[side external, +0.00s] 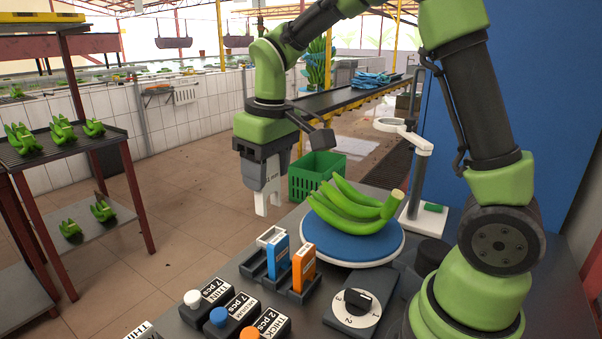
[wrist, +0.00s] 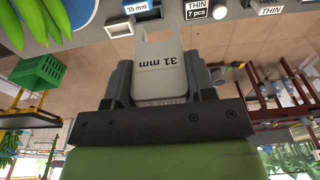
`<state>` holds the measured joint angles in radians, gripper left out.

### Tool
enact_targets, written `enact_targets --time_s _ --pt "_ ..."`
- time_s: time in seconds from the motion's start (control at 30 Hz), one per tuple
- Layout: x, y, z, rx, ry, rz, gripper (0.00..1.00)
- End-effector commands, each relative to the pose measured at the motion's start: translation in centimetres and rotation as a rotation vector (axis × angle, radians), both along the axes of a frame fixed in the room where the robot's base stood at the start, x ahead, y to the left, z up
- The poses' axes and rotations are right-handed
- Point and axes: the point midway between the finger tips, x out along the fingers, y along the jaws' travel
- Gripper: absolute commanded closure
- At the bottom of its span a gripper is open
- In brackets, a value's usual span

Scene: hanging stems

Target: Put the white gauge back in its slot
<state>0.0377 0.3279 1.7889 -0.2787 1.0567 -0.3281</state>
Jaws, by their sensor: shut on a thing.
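The white gauge (wrist: 160,62) is in my gripper (side external: 264,180), marked 31 mm, with its forked end pointing away from the jaws in the wrist view. In the side view the gauge (side external: 267,201) hangs down from the shut jaws, in the air above and left of the dark rack (side external: 254,269). The rack holds a blue gauge (side external: 278,258) and, right of it, an orange gauge (side external: 303,265), both upright. The left part of the rack looks empty. The wrist view shows a 35 mm label on the blue gauge (wrist: 133,9).
Green bananas (side external: 350,208) lie on a round blue-topped plate (side external: 358,246) right of the rack. A dial (side external: 355,306) and several labelled button boxes (side external: 240,310) stand in front. A stand with a ring (side external: 418,165) rises behind. A green crate (side external: 315,176) sits beyond the table.

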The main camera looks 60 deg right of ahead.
Motion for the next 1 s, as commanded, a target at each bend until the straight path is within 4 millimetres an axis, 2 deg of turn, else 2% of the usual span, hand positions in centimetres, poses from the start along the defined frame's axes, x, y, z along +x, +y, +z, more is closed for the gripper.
enact_targets --time_s 0.1,0.2,0.4,0.6,1.0 --pt "2.8 -1.2 -3.1 0.001 0.008 -0.004 0.71" --pt "4.7 -2.1 -5.6 0.002 0.007 -0.004 0.71" --pt "6.9 -3.5 -9.3 0.002 0.001 -0.005 0.71" --pt "7.5 -3.9 -10.8 0.0 -0.001 -0.004 0.71" --pt "7.4 -3.9 -14.1 0.0 0.0 -0.005 0.71"
